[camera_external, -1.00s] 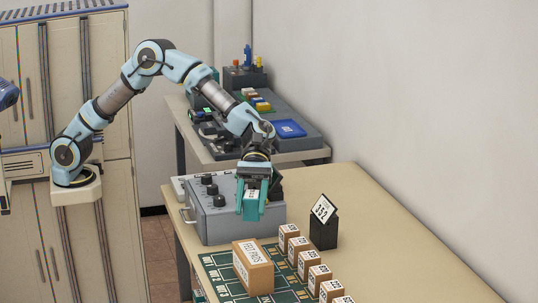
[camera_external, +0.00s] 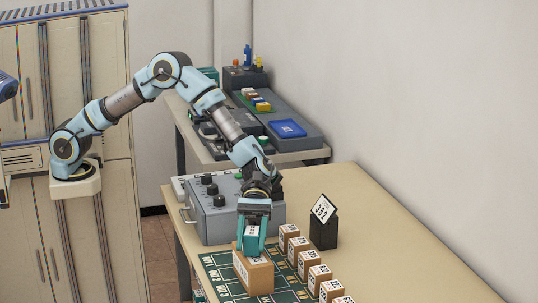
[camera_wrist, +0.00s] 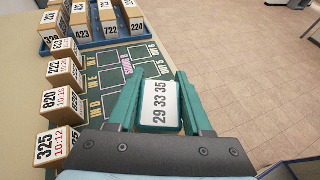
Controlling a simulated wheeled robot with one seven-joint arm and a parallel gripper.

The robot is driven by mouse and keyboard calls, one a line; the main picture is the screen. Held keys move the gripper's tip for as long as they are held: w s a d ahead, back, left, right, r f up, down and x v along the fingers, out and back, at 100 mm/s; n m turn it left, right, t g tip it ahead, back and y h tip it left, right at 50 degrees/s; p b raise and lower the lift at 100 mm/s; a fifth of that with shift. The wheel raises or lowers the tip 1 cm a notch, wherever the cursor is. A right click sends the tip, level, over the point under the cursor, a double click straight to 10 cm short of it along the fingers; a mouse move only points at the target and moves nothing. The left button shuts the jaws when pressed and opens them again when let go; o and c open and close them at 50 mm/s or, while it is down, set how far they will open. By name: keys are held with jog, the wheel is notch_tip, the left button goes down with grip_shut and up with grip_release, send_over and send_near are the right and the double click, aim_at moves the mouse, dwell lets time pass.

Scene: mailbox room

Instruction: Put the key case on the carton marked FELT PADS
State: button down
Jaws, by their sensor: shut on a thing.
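The key case (camera_wrist: 161,103) is a small teal block with a white label reading 29 33 35. My gripper (camera_wrist: 158,92) is shut on it, one teal finger on each side. In the external view my gripper (camera_external: 251,243) points down with the key case (camera_external: 252,231) right over the brown carton (camera_external: 259,279) marked FELT PADS. The case is at or just above the carton's top; I cannot tell whether they touch. The gripper covers part of the carton's top. In the wrist view the carton is hidden behind the case and gripper.
A row of small numbered boxes (camera_external: 308,262) stands right of the carton on the green mat (camera_external: 217,272). A black stand (camera_external: 323,231) with a tilted card is behind them. A grey knobbed unit (camera_external: 217,220) stands behind the gripper. A blue tray (camera_wrist: 107,40) holds more boxes.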

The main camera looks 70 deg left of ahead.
jog(key=shift+f, duration=0.2)
jog(key=shift+c, duration=1.6)
grip_release()
jog(key=shift+r, duration=0.2)
jog(key=b+v, duration=0.2)
jog(key=v, duration=1)
jog(key=shift+b, duration=0.3)
jog(key=shift+r, duration=0.1)
